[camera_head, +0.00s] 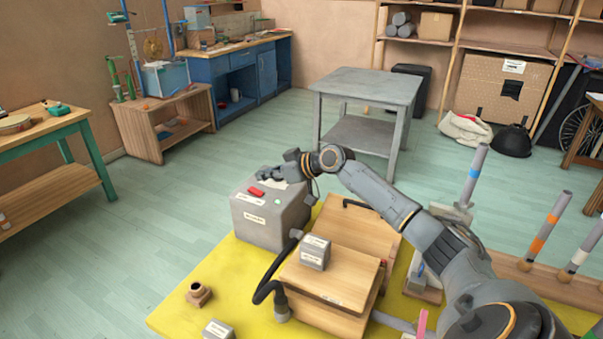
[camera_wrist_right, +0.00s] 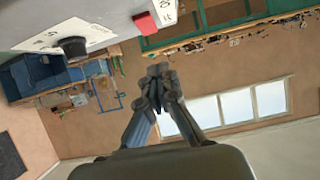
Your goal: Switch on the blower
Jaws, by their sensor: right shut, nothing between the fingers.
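The blower looks to be the grey box (camera_head: 268,221) on the yellow table, with white labels and a small green spot on top. A red switch (camera_head: 256,191) sits on its top face near the left edge. My right gripper (camera_head: 263,174) is shut and empty, just above the far side of the box top. In the right wrist view, the shut fingertips (camera_wrist_right: 158,72) are apart from the red switch (camera_wrist_right: 145,22). A black knob (camera_wrist_right: 73,46) shows on a white plate there. Whether the switch is on, I cannot tell. My left gripper is not in view.
A black hose (camera_head: 266,289) runs from the box beside a wooden bellows-like block (camera_head: 330,280) with a small grey box (camera_head: 315,252) on it. Upright grey tubes (camera_head: 545,226) stand at right.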

